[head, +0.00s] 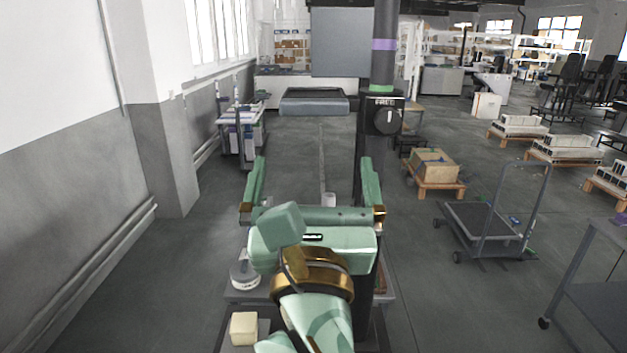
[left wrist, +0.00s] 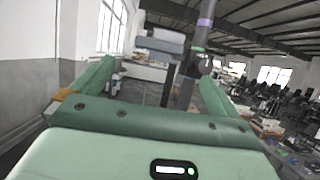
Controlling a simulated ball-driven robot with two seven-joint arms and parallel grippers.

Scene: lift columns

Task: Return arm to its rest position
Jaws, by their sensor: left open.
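My left arm comes in from the bottom of the head view and reaches forward. Its green gripper (head: 313,160) is wide open, with the two fingers well apart and nothing between them. In the left wrist view the open fingers (left wrist: 157,70) also point forward, with empty space between them. A dark lift column (head: 384,60) with a purple band and a green band stands ahead, just right of the gripper. It carries a black dial box (head: 388,117) marked "FREE". A grey platform (head: 315,107) shows ahead, beyond the fingertips. My right gripper is not in view.
Below my arm, a cream block (head: 243,328) and a round pale object (head: 245,272) rest on a dark surface partly hidden by the arm. A wall (head: 60,190) runs along the left. A trolley (head: 480,222) and a boxed pallet (head: 435,165) stand right.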

